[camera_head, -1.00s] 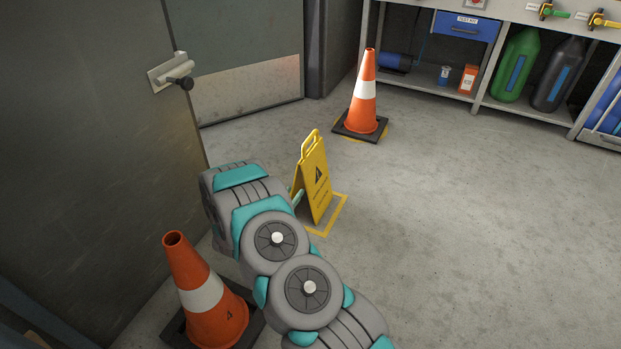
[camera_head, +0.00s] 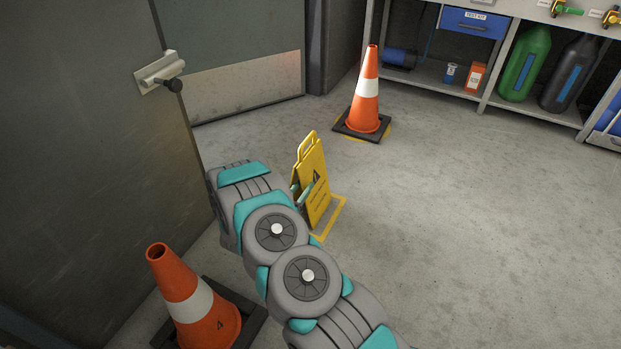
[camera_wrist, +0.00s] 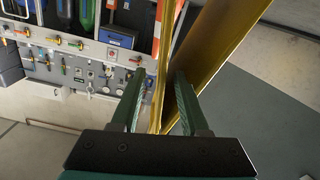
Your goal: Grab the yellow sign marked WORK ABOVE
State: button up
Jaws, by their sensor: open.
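The yellow folding sign (camera_head: 315,165) stands upright on the floor, with a dark triangle and small unreadable text on its face. In the wrist view its yellow panels (camera_wrist: 222,38) spread apart, seen from close up. My gripper (camera_wrist: 160,76) is open, with one panel's edge between its two green fingers and the right finger in the gap between the panels. I cannot tell whether either finger touches. In the head view one finger of my gripper (camera_head: 305,192) shows in front of the sign's face; my arm hides most of the rest.
An orange cone (camera_head: 200,308) stands close by my arm at lower left; another cone (camera_head: 367,92) stands behind the sign. A grey door with a handle (camera_head: 160,72) is at left. A shelf unit (camera_head: 468,92) with bottles is at the back right. The floor at right is clear.

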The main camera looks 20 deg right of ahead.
aim_at(312, 173)
jog(key=shift+b+x, duration=0.35)
jog(key=shift+x, duration=3.5)
jog(key=shift+w+a, duration=0.1)
jog(key=shift+a, duration=0.05)
grip_shut()
